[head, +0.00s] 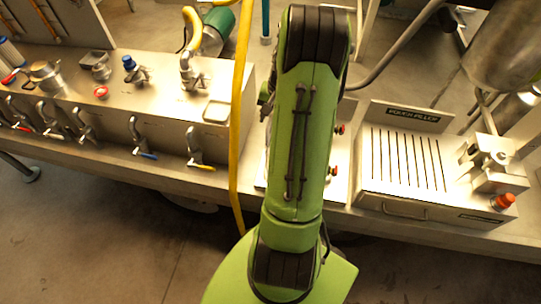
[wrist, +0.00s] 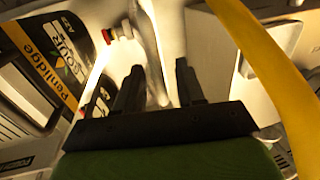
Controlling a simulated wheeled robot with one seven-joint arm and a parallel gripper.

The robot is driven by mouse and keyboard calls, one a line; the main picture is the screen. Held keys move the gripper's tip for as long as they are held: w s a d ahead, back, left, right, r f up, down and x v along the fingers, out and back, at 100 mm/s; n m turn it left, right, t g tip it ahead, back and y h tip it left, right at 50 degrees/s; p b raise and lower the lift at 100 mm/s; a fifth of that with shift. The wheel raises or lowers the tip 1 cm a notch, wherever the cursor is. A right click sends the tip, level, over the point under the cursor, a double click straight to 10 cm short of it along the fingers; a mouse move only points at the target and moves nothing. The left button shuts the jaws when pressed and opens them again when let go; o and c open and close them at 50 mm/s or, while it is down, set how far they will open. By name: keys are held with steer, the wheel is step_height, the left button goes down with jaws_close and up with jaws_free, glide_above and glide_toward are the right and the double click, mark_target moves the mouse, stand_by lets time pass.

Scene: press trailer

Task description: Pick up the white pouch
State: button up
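My gripper (wrist: 160,68) shows in the wrist view with its two black fingers apart, so it is open. A bright whitish surface lies behind and between the fingers; I cannot tell whether the fingers straddle it or it is only beyond them. At the left of the wrist view is a black and yellow printed label (wrist: 62,55) reading "Penlidge" and what looks like "FLOUR", next to that whitish area. I cannot tell for sure whether this is the white pouch. In the head view my green arm hides the gripper, and no white pouch is clearly visible.
A yellow hose (head: 238,110) hangs just left of my arm, and its yellow band (wrist: 262,60) crosses the wrist view's right side. The metal bench carries valves and fittings on the left. A slotted pouch filler (head: 405,160) with an orange-red knob (head: 503,201) stands at right.

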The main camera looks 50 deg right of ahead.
steer(key=shift+f, duration=0.1)
jaws_close()
stand_by(0.3)
